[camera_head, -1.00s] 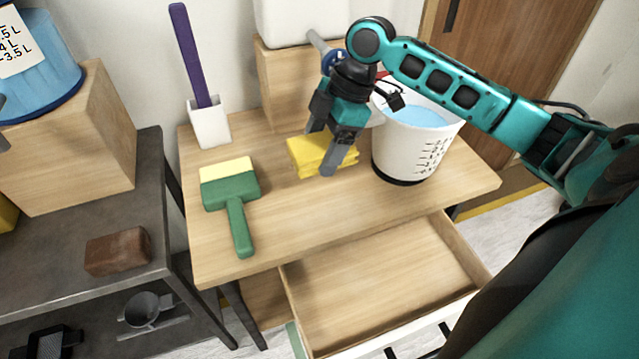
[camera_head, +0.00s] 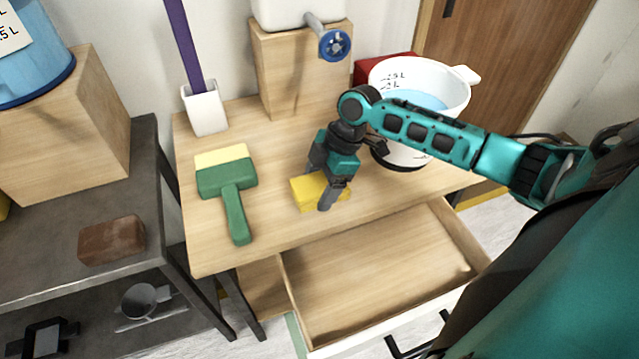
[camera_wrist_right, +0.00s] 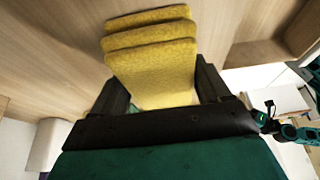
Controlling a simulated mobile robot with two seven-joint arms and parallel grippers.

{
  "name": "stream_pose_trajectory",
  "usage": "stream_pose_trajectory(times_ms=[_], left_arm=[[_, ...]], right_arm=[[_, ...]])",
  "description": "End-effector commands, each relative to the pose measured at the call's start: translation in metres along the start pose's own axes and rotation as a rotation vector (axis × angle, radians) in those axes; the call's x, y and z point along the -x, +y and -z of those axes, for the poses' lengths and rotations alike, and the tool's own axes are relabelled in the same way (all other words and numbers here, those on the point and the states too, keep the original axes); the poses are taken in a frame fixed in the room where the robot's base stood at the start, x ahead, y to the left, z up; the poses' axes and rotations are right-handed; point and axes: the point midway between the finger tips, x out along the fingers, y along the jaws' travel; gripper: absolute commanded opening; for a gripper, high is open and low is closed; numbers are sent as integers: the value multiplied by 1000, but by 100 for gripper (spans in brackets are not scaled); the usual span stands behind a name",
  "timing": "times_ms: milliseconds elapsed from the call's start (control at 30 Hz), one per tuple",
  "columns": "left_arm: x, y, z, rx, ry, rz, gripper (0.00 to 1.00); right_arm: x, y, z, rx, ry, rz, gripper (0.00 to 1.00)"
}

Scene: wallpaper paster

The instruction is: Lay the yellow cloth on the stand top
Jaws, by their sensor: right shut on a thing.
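The yellow cloth (camera_head: 306,192) is folded in layers and is at the wooden stand top (camera_head: 275,222), near its front edge. My right gripper (camera_head: 326,190) is shut on the cloth, with one finger on each side of it. In the right wrist view the folded cloth (camera_wrist_right: 152,62) sits between the two dark fingers (camera_wrist_right: 160,92), with the wood surface beyond it. Whether the cloth touches the wood or is just above it, I cannot tell. My left gripper does not show.
A green brush (camera_head: 232,190) lies left of the cloth. A white bucket of water (camera_head: 420,85) stands behind my right arm. An open drawer (camera_head: 375,270) juts out below the front edge. A white holder (camera_head: 205,110) and a wooden box (camera_head: 300,70) stand at the back.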

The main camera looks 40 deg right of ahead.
Motion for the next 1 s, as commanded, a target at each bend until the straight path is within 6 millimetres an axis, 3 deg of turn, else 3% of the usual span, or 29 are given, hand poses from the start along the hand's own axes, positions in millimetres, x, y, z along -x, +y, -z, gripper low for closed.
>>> stream_pose_trajectory(times_ms=[233,267,500,767,1000], left_arm=[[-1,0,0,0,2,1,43],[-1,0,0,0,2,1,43],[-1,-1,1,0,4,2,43],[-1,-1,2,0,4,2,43],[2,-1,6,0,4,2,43]], right_arm=[[-2,0,-1,0,0,0,46],[-3,0,-1,0,0,1,77],[-2,0,-1,0,0,2,100],[-1,-1,0,0,0,2,100],[33,1,0,1,-1,-1,100]])
